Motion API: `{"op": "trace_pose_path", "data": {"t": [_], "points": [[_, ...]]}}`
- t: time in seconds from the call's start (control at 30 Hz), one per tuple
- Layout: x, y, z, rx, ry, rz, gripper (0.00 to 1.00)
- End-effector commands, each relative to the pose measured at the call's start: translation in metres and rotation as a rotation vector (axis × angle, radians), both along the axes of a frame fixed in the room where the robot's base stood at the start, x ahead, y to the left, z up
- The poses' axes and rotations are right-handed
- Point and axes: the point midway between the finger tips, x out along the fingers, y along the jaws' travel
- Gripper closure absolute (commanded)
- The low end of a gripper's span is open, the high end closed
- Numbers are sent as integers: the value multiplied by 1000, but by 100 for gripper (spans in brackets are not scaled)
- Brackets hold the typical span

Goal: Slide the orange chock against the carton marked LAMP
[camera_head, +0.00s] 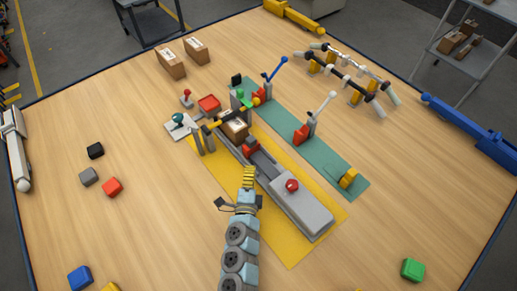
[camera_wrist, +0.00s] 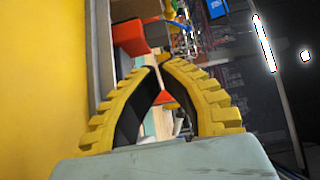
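A brown carton (camera_head: 234,127) with a light label stands on the slat conveyor (camera_head: 262,168), under a yellow-and-black bar; its lettering is too small to read. The orange chock (camera_head: 250,144) sits on the conveyor just on the near side of this carton; whether they touch I cannot tell. In the wrist view an orange-red block, seemingly the chock (camera_wrist: 130,38), shows beyond the fingertips at upper left. My gripper (camera_head: 249,172) is above the belt on the near side of the chock, apart from it. In the wrist view its yellow ribbed fingers (camera_wrist: 162,63) meet at the tips, with nothing held.
A red button (camera_head: 292,185) tops the grey housing at the conveyor's near end. Levers on a green mat (camera_head: 335,163) stand to the right. Two more cartons (camera_head: 171,58) (camera_head: 197,51) stand at the back left. Loose blocks (camera_head: 112,187) lie left; the wood between is clear.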

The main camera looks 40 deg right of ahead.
Motion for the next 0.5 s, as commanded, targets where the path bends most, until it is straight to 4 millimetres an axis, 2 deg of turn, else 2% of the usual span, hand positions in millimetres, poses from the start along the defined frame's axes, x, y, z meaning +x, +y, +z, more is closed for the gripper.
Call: {"op": "trace_pose_path", "data": {"t": [0.07,0.17,0.33,0.5], "points": [[-10,0,-1,4,-13,-20,100],[-15,-1,-1,6,-22,-31,100],[-8,-9,-2,8,-22,-31,100],[6,-26,-2,8,-22,-30,100]]}}
